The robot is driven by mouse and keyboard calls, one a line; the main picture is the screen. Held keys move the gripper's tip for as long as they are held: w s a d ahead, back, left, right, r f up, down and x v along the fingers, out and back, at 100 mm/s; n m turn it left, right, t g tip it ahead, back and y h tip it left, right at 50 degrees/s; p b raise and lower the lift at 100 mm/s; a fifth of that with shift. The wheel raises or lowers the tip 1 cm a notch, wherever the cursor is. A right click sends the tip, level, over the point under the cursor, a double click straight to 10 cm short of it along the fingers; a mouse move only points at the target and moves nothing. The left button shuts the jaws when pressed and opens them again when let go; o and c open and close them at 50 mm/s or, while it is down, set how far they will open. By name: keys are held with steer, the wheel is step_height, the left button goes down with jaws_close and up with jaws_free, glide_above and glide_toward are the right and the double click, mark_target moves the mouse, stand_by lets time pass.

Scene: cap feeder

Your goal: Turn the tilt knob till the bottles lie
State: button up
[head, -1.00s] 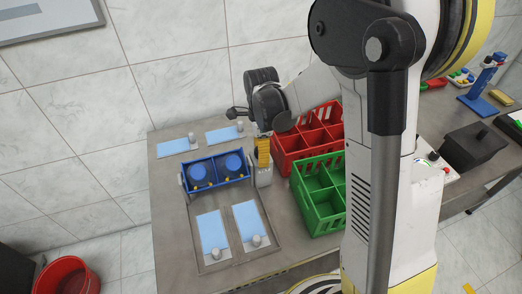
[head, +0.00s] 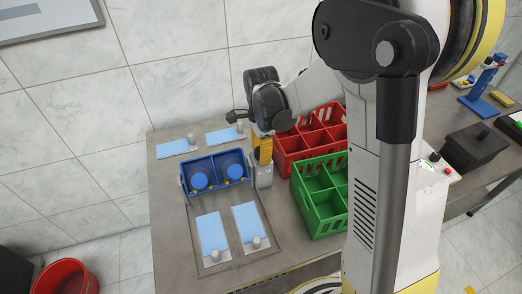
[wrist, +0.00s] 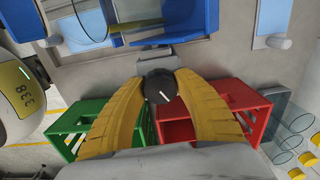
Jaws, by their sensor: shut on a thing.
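My gripper (head: 263,150) is at the right end of the blue bottle rack (head: 186,188). In the wrist view its two yellow fingers (wrist: 160,88) are closed around the dark round tilt knob (wrist: 160,90), which carries a white pointer line. The knob is hidden by the fingers in the head view. It sits on a grey post (head: 264,177) beside the rack. Rack and bottles look tilted, not flat; the exact angle is unclear.
A red crate (head: 287,172) and a green crate (head: 300,208) stand right of the post. Light blue pads (head: 211,233) with grey knobs lie in front of the rack and behind it. A dark box (head: 470,150) is at the far right. My arm hides part of the table.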

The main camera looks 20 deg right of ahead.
steer(key=m, duration=0.7)
steer(key=shift+b, duration=0.3)
steer(key=o, duration=1.1)
